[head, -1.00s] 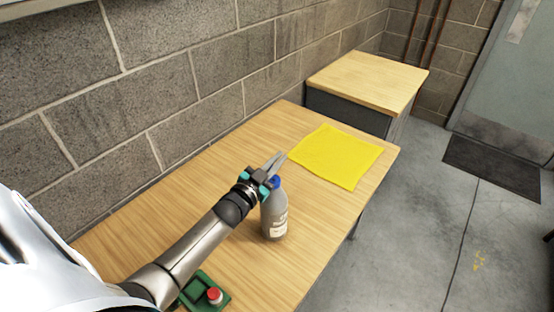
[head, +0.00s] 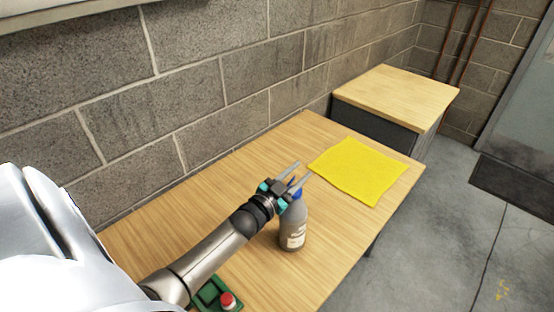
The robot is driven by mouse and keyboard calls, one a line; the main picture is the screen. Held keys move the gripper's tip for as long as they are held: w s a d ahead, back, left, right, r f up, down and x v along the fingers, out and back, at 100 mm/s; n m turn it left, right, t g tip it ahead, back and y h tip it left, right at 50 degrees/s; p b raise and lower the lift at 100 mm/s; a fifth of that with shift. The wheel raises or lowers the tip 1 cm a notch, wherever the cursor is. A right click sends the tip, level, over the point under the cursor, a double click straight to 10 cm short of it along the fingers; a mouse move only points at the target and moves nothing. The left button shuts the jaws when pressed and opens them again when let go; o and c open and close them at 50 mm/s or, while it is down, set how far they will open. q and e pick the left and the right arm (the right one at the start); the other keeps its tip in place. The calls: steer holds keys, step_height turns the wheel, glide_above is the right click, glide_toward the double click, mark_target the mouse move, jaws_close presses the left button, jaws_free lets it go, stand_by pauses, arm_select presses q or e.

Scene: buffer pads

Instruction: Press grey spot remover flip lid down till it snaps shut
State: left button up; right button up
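The grey spot remover bottle (head: 293,228) stands upright on the wooden table (head: 230,165). It has a pale label and a blue cap (head: 297,188), partly hidden by my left gripper. My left gripper (head: 299,171) is just above and beside the cap, its two fingers spread apart with nothing held between them. Whether a finger touches the cap, and how far the lid is open, I cannot tell. My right gripper is not in view.
A yellow cloth (head: 357,170) lies flat on the table's far right part. A green tray (head: 206,297) with a red-topped item (head: 228,300) is at the near edge below my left arm. A block wall runs behind; a wood-topped cabinet (head: 398,95) stands beyond.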

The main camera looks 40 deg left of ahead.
arm_select(q)
steer(key=s, duration=1.4)
steer(key=shift+o, duration=0.3)
steer(key=shift+s, duration=0.1)
